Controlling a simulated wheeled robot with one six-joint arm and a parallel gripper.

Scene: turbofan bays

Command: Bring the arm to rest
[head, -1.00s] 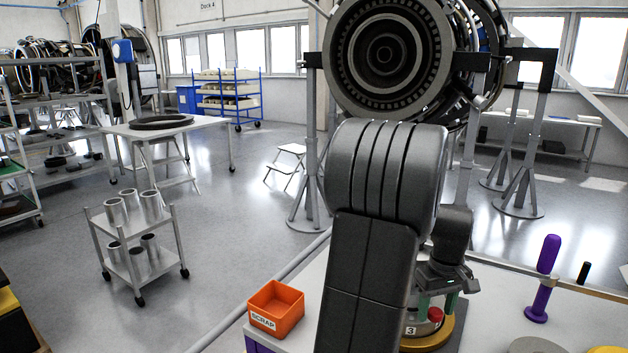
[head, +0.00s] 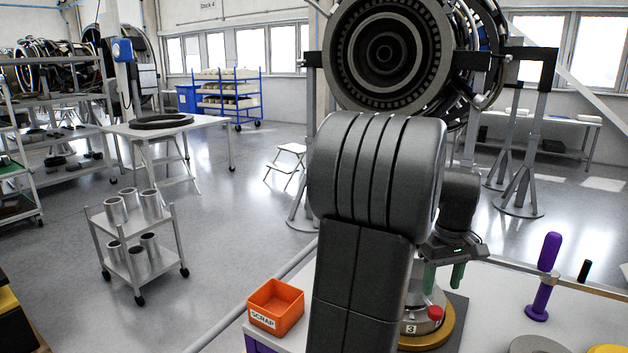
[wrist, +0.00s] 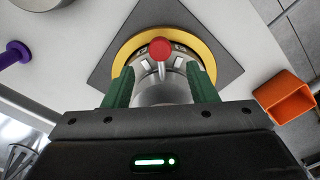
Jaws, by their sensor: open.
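My gripper (head: 443,276) is open, its green fingers pointing down above the work table. In the wrist view my gripper (wrist: 160,88) has its two green fingers spread, with nothing held between them. Beneath it stands a round metal fixture with a red knob (head: 435,313) and a number 3 label, on a yellow ring (head: 432,338). The wrist view shows the red knob (wrist: 160,48) beyond the fingertips and the yellow ring (wrist: 122,52) around the fixture on a dark square plate. My arm hides part of the fixture in the head view.
An orange SCRAP bin (head: 276,306) stands at the table's left. A purple-handled tool (head: 545,275) stands upright at the right, near a rail. A turbofan engine (head: 400,60) hangs on stands behind my arm. A cart with metal cylinders (head: 140,240) stands on the floor at left.

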